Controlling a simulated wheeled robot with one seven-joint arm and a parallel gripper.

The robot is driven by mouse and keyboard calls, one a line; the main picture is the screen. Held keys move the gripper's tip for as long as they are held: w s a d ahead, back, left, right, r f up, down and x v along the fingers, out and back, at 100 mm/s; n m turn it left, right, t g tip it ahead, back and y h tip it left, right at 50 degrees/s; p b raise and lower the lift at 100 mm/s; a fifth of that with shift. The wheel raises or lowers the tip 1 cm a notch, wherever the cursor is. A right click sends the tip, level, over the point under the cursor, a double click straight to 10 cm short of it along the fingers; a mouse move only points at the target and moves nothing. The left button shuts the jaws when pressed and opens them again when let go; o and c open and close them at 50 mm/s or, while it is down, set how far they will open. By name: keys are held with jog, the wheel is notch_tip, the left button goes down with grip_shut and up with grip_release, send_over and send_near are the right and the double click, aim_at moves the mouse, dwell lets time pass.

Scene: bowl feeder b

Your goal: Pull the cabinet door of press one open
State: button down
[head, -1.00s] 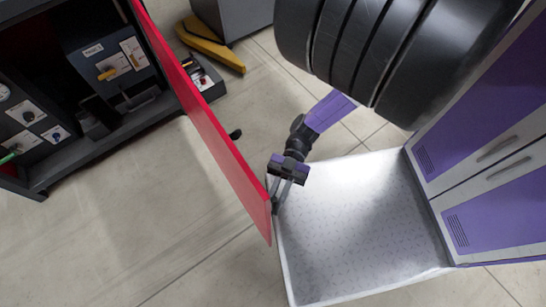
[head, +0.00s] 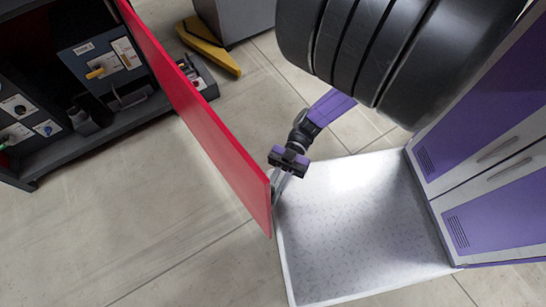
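The red cabinet door (head: 205,125) stands swung well out from the dark cabinet (head: 75,150) at the left of the head view. Inside the cabinet are a labelled grey box with a yellow handle (head: 97,73) and several dials and knobs. My gripper (head: 277,188) is at the free edge of the door, with its fingers pointing down beside or around that edge. From this angle I cannot tell whether the fingers grip the door or only touch it. The door's handle is hidden.
My white base deck (head: 360,230) lies just right of the door's free edge. A yellow floor piece (head: 210,48) and a grey cabinet (head: 237,15) stand beyond the door. The tiled floor (head: 150,240) in front of the cabinet is clear.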

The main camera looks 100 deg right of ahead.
jog(key=c, duration=1.7)
grip_release()
jog(key=shift+f, duration=0.1)
jog(key=v, duration=0.8)
jog(key=shift+w, duration=0.1)
